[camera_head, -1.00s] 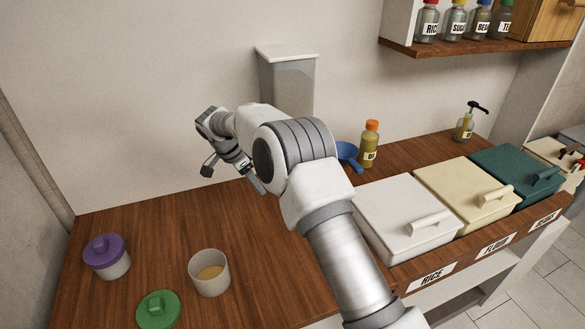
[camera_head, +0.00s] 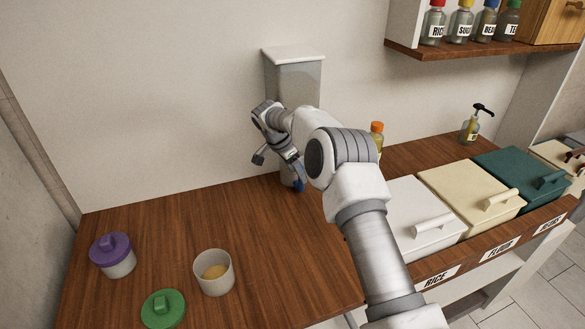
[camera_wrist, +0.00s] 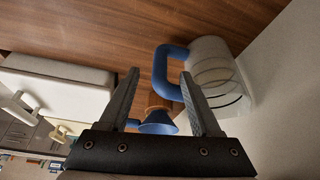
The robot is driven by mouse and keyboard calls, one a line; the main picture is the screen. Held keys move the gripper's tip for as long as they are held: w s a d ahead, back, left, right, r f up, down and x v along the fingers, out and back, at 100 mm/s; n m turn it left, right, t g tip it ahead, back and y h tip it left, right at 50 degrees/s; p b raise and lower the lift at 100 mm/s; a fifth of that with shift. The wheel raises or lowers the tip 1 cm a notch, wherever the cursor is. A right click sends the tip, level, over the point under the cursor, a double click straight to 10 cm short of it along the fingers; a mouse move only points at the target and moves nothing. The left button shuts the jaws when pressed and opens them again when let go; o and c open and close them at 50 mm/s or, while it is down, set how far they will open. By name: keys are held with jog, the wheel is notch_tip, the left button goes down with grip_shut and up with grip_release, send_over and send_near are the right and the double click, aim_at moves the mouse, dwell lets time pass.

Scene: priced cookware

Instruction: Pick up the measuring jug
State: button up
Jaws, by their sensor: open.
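The measuring jug (camera_wrist: 215,72) shows in the wrist view as a clear ringed cylinder with a blue handle (camera_wrist: 161,68). It stands on the wooden counter close to the wall, upper right in that view. My gripper (camera_wrist: 158,78) is open and empty. The handle appears between its two fingertips, nearer the right one; I cannot tell how far beyond them it lies. In the head view my gripper (camera_head: 290,176) is low over the counter at the back, and a bit of blue (camera_head: 299,186), apparently the handle, shows beside it. The jug's body is mostly hidden there by my arm.
A blue funnel (camera_wrist: 158,123) lies past the jaws. An orange-capped bottle (camera_head: 376,138) is partly hidden by my arm. A tall lidded container (camera_head: 293,75) stands against the wall. Lidded bins (camera_head: 470,194) are at right.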

aim_at(300, 191)
jog(key=x, duration=0.4)
jog(key=shift+f, duration=0.1)
grip_shut()
dwell(1.3)
